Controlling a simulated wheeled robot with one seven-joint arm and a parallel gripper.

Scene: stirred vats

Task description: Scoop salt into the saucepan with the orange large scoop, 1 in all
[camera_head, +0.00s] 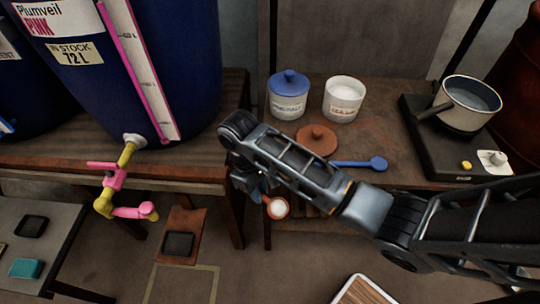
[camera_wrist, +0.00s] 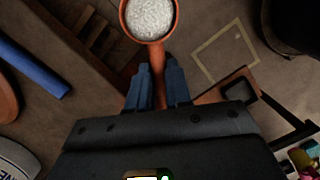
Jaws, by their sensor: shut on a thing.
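My gripper (camera_wrist: 157,88) is shut on the handle of the orange large scoop (camera_wrist: 157,58). The scoop's bowl is full of white salt (camera_wrist: 150,18). In the head view the scoop (camera_head: 267,198) is held in front of the shelf edge, over the floor, with its salt (camera_head: 278,208) showing. The saucepan (camera_head: 462,118) sits on a black hot plate (camera_head: 445,150) at the right, with greyish contents. An open white jar labelled as sea salt (camera_head: 343,104) stands at the back, filled with white grains.
A lidded jar with a blue top (camera_head: 289,104) stands left of the open jar. An orange-brown lid (camera_head: 316,140) and a blue scoop (camera_head: 362,164) lie on the shelf in front. A large blue drum (camera_head: 150,70) with a pink tap (camera_head: 115,180) stands left.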

